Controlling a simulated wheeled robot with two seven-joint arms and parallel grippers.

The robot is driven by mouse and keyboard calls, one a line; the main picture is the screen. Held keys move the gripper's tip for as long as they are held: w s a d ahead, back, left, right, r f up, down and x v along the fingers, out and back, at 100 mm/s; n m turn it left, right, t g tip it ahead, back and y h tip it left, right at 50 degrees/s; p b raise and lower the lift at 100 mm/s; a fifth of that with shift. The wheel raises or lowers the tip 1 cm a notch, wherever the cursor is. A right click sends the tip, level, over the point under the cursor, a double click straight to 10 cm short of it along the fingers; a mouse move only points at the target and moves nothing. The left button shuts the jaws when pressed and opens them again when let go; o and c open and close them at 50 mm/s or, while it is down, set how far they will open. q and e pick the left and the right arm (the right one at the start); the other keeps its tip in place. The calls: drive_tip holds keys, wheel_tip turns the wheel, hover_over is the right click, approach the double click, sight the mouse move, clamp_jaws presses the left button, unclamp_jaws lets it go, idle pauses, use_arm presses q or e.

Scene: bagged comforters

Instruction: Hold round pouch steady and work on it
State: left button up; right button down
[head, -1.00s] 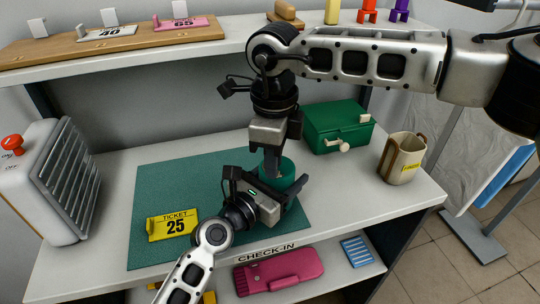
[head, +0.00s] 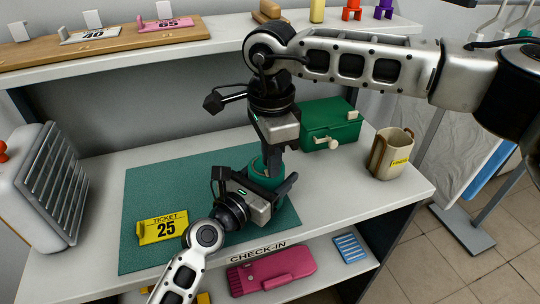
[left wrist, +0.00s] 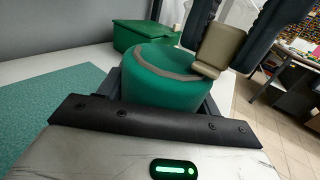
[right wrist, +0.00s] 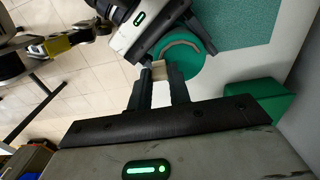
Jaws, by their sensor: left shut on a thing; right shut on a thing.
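The round pouch (left wrist: 160,88) is a green drum with a curved grey-brown zipper line on its top. It stands on the teal mat (head: 150,190) at the mat's right side. My left gripper (head: 270,187) is shut around the pouch's sides, one finger on each side, in the left wrist view. My right gripper (right wrist: 160,82) comes down from above and is shut on a tan pull tab (left wrist: 219,48) at the pouch's top edge. The pouch also shows in the right wrist view (right wrist: 188,60). In the head view the grippers hide most of it.
A yellow ticket 25 (head: 162,228) lies on the mat's left. A green box (head: 330,125) and a beige mug (head: 390,155) stand right of the pouch. A grey louvred unit (head: 50,190) is at the left. A shelf (head: 150,52) runs above the counter. The mat's left half is mostly clear.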

idle(0.3)
drive_tip(key=c, duration=1.3)
unclamp_jaws()
drive_tip(key=shift+r, duration=0.1)
wheel_tip(320, 180, up, 12)
drive_tip(key=shift+f, duration=0.1)
use_arm(q)
drive_tip(key=o, duration=1.3)
